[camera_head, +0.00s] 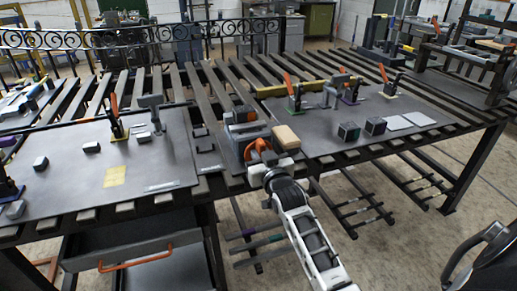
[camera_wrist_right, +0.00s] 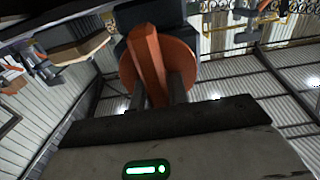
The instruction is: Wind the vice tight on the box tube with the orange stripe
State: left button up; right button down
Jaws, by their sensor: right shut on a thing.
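The vice (camera_head: 246,130) is a grey block near the front edge of the bench, in the middle of the head view. Its orange handwheel (camera_head: 258,149) faces me. My right gripper (camera_head: 267,165) reaches up to the wheel from below. In the right wrist view, the gripper (camera_wrist_right: 160,92) is shut on an orange bar of the wheel (camera_wrist_right: 147,60), with the round orange disc behind it. An orange-topped piece (camera_head: 240,115) shows at the vice's jaws; I cannot tell whether it is the striped box tube or how tightly it sits. My left gripper is not in view.
A tan block (camera_head: 286,138) stands just right of the vice. Dark blocks (camera_head: 349,131) and pale plates lie on the right grey sheet (camera_head: 330,147). The left sheet (camera_head: 60,190) holds small blocks and a yellow square (camera_head: 115,176). Clamps with orange handles stand on both sheets.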

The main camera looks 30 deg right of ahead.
jog(key=shift+m, duration=0.6)
jog(key=shift+f, duration=0.1)
jog(key=c, duration=1.4)
grip_release()
jog(key=shift+o, duration=0.2)
jog(key=v, duration=1.2)
jog(key=shift+b, duration=0.35)
jog(key=shift+s, duration=0.1)
